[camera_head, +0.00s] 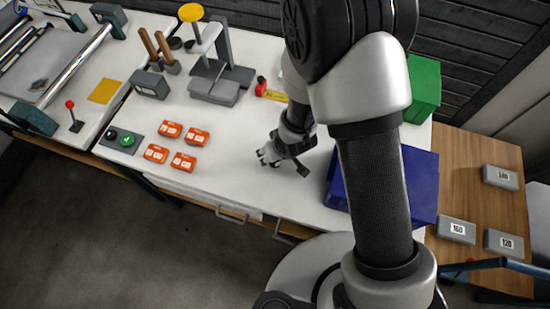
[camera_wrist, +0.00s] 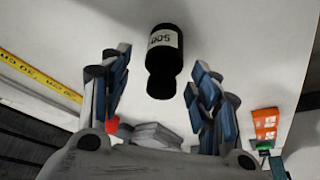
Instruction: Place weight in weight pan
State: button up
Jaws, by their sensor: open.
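A black weight (camera_wrist: 163,75) with a narrowed neck and a white label reading 500, seen upside down, is on the white surface in the wrist view. My gripper (camera_wrist: 160,62) is open, with a finger on each side of the weight and visible gaps to both. In the head view my gripper (camera_head: 283,167) is low over the white table, and the weight cannot be made out there. A grey stand (camera_head: 217,85) with a white arm stands at the back, with a yellow round disc (camera_head: 190,13) above it. I cannot tell whether this disc is the weight pan.
Several orange labelled boxes (camera_head: 171,130) lie left of my gripper. A blue bin (camera_head: 415,180) and a green bin (camera_head: 425,85) are at the right. A yellow tape measure (camera_head: 272,92) lies behind. Grey labelled blocks (camera_head: 456,230) rest on the wooden table. White table front is clear.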

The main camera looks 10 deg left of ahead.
jog(key=x, duration=0.3)
jog(key=shift+f+b, duration=0.1)
jog(key=shift+b, duration=0.25)
grip_shut()
dwell(0.4)
